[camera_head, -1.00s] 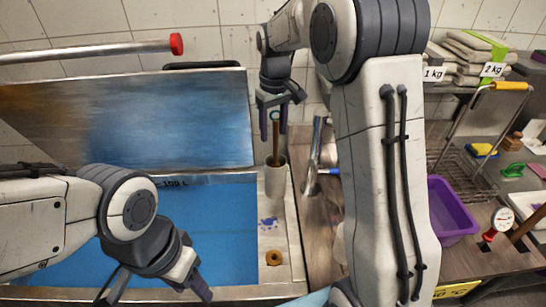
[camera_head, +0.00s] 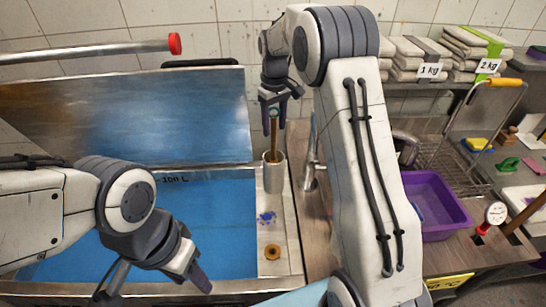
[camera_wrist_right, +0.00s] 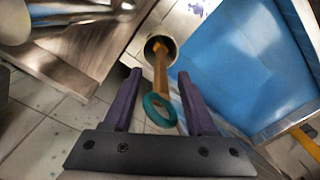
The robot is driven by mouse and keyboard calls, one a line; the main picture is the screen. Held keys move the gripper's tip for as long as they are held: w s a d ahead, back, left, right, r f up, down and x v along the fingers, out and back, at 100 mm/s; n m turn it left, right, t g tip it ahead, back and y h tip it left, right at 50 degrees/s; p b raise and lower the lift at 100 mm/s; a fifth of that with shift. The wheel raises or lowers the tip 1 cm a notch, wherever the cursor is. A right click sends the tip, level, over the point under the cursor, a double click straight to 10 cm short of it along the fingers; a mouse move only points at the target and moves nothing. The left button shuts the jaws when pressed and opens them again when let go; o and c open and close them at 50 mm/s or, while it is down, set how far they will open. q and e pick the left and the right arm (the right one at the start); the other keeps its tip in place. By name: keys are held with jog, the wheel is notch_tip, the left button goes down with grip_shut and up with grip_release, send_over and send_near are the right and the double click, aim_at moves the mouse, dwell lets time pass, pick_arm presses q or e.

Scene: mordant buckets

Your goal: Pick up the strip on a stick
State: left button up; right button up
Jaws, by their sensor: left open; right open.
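A brown stick with a teal ring on its top end (camera_head: 274,148) stands in a pale cylindrical cup (camera_head: 273,178) on the ledge right of the blue tank. Any strip on its lower part is hidden in the cup. My right gripper (camera_head: 274,126) is open, pointing down at the stick's top. In the right wrist view the stick (camera_wrist_right: 160,70) and teal ring show between the two open fingers (camera_wrist_right: 158,80), with no clear contact. My left gripper (camera_head: 158,285) is open and empty over the front of the tank.
The blue tank (camera_head: 220,220) has a raised metal lid (camera_head: 170,115). A brown ring (camera_head: 272,252) lies on the ledge in front of the cup. A purple tub (camera_head: 435,205), a wire basket and stacked bags stand at the right.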

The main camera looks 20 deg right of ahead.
aim_at(274, 155)
notch_tip(274, 155, down, 4)
jog(key=shift+w+a+f+p, duration=0.1)
jog(key=shift+f+p, duration=0.1)
jog(key=shift+p, duration=0.65)
grip_shut()
jog(key=shift+r, duration=0.1)
